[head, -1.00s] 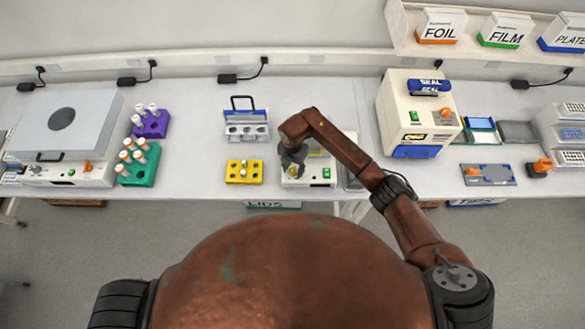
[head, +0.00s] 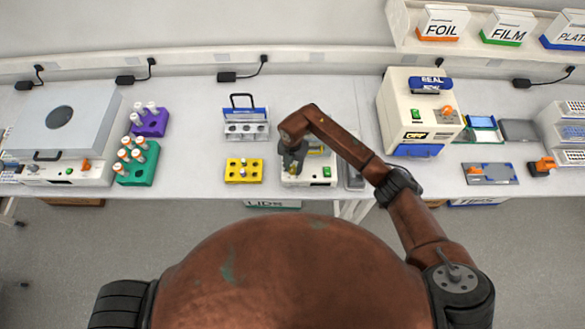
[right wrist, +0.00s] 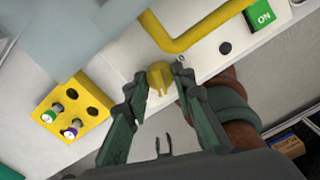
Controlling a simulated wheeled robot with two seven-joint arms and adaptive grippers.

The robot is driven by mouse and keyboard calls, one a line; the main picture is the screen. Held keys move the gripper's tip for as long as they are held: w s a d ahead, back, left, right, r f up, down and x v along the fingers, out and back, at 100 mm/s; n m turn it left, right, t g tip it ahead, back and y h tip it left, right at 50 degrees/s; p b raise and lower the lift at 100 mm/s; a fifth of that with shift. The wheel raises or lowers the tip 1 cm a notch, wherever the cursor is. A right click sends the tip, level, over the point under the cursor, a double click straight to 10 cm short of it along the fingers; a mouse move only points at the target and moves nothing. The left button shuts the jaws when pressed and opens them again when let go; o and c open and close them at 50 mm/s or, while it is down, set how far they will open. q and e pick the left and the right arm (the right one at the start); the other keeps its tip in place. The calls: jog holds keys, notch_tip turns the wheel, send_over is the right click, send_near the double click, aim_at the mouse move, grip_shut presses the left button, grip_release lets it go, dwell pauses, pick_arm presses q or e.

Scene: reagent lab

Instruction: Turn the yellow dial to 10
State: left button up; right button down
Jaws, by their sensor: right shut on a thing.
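The yellow dial (right wrist: 160,80) sits on the front face of a white machine (right wrist: 208,62), which also shows in the head view (head: 299,180). My right gripper (right wrist: 159,73) has its two fingers on either side of the dial, closed on it. A small mark like a 0 shows beside the right fingertip; the rest of the scale is hidden or too small to read. In the head view my right gripper (head: 293,166) reaches down over the machine's front left and hides the dial. My left gripper is out of view.
A yellow bar (right wrist: 185,42) arches close above the dial. A green ON button (right wrist: 263,15) is on the same face. A yellow rack (head: 244,171) with tubes stands just left of the machine, and a tube holder (head: 246,128) stands behind that rack.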

jog(key=n+b, duration=0.9)
jog(key=shift+f+b, duration=0.25)
jog(key=shift+b, duration=0.15)
jog(key=n+b, duration=1)
jog(key=shift+r+n, duration=0.1)
jog(key=shift+n, duration=0.2)
jog(key=shift+r+n+b, duration=0.15)
jog(key=shift+n+b, duration=1.05)
jog(key=shift+n, duration=0.2)
jog(key=c, duration=1.6)
grip_release()
